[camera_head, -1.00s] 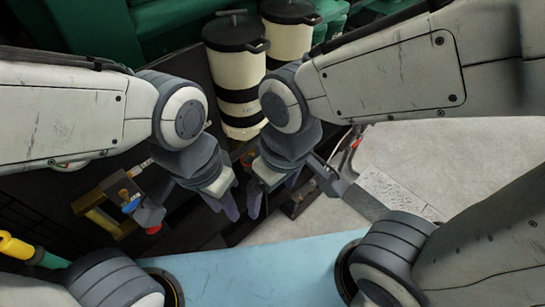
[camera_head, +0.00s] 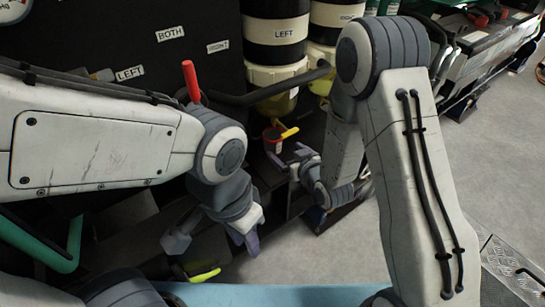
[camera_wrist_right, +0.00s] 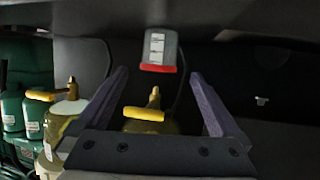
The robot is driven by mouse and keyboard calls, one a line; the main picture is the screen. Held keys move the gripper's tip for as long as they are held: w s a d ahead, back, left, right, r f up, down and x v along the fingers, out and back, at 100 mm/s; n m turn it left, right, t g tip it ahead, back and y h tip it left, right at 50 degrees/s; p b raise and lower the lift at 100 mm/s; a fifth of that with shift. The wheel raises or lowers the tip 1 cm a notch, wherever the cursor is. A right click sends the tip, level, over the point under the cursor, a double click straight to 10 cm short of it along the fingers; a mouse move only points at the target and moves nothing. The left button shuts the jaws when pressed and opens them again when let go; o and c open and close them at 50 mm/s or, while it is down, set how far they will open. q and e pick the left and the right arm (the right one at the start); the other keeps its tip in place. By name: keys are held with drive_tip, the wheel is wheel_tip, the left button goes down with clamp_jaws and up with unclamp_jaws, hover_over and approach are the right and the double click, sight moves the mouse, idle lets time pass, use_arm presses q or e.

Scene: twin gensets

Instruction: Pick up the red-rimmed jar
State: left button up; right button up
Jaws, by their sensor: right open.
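The red-rimmed jar (camera_head: 274,143) is a small grey jar with a white label and a red rim. It stands on the dark surface right of the middle-left in the head view. In the right wrist view the jar (camera_wrist_right: 160,50) appears with its red rim lowest in the picture, just beyond the fingertips and between their lines. My right gripper (camera_head: 291,158) is open and close beside the jar; in the wrist view its fingers (camera_wrist_right: 158,74) are spread with nothing held. My left gripper (camera_head: 212,245) is lower left of the jar, fingers apart and empty.
A yellow-handled valve (camera_wrist_right: 144,113) shows between my right fingers; its handle (camera_head: 289,132) is close to the jar. Black-banded cylinders (camera_head: 276,35) stand behind. A red-handled lever (camera_head: 191,80) and a dark bar are nearby.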

sight(277, 145)
drive_tip(key=shift+w+a+f+t, duration=0.2)
drive_tip(key=shift+w+f+t, duration=0.1)
drive_tip(key=shift+f, duration=0.25)
drive_tip(key=shift+y, duration=0.3)
drive_tip(key=b+x, duration=0.1)
drive_tip(key=x, duration=0.4)
drive_tip(key=shift+r, duration=0.1)
drive_tip(key=b+x, duration=0.2)
drive_tip(key=x, duration=0.2)
drive_tip(key=shift+w+d+f, duration=0.1)
drive_tip(key=shift+w+f, duration=0.1)
drive_tip(key=shift+w, duration=0.35)
drive_tip(key=shift+c, duration=0.3)
drive_tip(key=c, duration=1.3)
drive_tip(key=shift+c, duration=0.2)
drive_tip(key=shift+r, duration=0.15)
